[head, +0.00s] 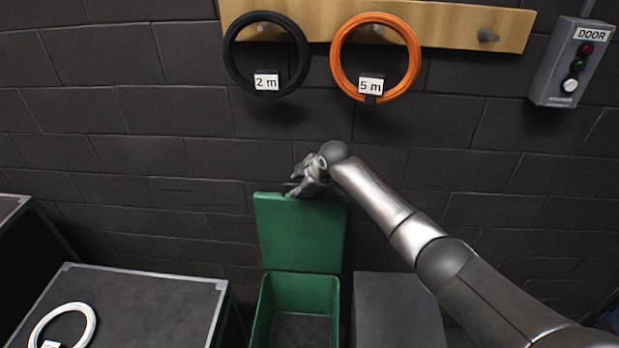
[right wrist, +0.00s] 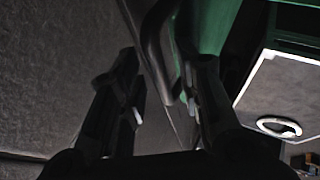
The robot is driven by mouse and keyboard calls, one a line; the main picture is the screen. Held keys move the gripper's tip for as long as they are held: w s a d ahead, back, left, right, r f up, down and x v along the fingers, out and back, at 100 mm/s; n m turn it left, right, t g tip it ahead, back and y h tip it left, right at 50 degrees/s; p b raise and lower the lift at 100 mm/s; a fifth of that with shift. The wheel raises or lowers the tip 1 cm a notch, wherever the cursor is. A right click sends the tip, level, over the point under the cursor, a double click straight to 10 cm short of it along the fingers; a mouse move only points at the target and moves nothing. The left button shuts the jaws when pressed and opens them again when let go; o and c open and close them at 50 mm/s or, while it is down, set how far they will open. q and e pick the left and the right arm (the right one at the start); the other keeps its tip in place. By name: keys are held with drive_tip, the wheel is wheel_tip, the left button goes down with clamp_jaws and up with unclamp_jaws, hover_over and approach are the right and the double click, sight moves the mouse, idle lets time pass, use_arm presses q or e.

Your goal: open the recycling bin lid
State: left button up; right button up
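The green recycling bin (head: 267,312) stands on the floor against the wall, and its dark inside shows. Its green lid (head: 300,235) stands upright at the back of the bin, so the bin is open. My right gripper (head: 308,188) is at the lid's top edge, near the wall. In the right wrist view its two fingers (right wrist: 163,108) are apart, with the dark rounded edge or handle (right wrist: 155,40) seen between them. The green lid (right wrist: 215,25) is beside the right-hand finger; contact is hard to tell. My left gripper is not in view.
A black case (head: 160,305) with a white ring (head: 62,322) on top stands left of the bin. A dark box (head: 398,310) is to its right. Black (head: 232,55) and orange (head: 335,60) coils hang on a wooden rail (head: 455,20). A DOOR button box (head: 570,62) is at upper right.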

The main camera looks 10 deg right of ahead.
drive_tip(key=v, duration=1.1)
drive_tip(key=shift+r, duration=0.25)
drive_tip(key=shift+s+d, duration=0.1)
